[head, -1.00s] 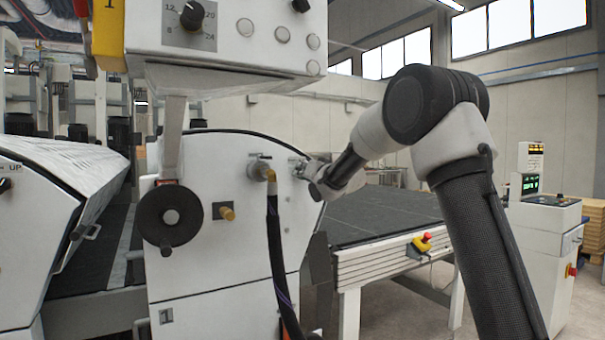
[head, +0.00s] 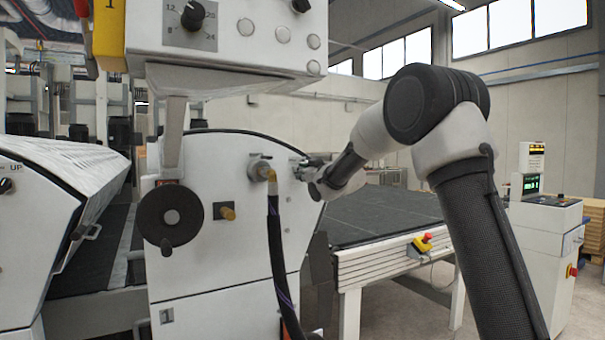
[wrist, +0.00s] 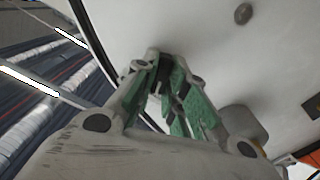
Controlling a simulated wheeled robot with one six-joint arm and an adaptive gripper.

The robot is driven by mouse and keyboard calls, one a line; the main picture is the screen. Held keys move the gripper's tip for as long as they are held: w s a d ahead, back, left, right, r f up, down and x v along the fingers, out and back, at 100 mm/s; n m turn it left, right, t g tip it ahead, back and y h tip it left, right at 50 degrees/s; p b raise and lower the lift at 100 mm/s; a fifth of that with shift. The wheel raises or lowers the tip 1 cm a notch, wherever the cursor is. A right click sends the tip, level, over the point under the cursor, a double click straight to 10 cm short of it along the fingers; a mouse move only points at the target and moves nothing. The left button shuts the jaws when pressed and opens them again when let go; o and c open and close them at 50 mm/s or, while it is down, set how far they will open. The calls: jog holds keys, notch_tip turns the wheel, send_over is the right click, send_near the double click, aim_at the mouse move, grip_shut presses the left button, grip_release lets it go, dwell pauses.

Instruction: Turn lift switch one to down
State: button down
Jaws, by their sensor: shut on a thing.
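My gripper (head: 301,167) is at the upper right of the white side panel (head: 225,265) of the machine marked 1. In the wrist view, the green-padded fingers of my gripper (wrist: 160,72) close together against the white panel. They are shut on a small dark piece, apparently the knob of lift switch one (wrist: 162,78). The fingers hide most of the switch, and its labels and pointing direction cannot be read.
A yellow fitting with a black hose (head: 273,230) hangs just left of my gripper. A control box (head: 235,40) overhangs above. A dark conveyor table (head: 385,220) stands to the right.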

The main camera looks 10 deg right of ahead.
jog(key=shift+n, duration=1.1)
jog(key=c, duration=1.5)
grip_release()
jog(key=shift+o, duration=0.2)
jog(key=shift+s, duration=0.1)
jog(key=v, duration=1.2)
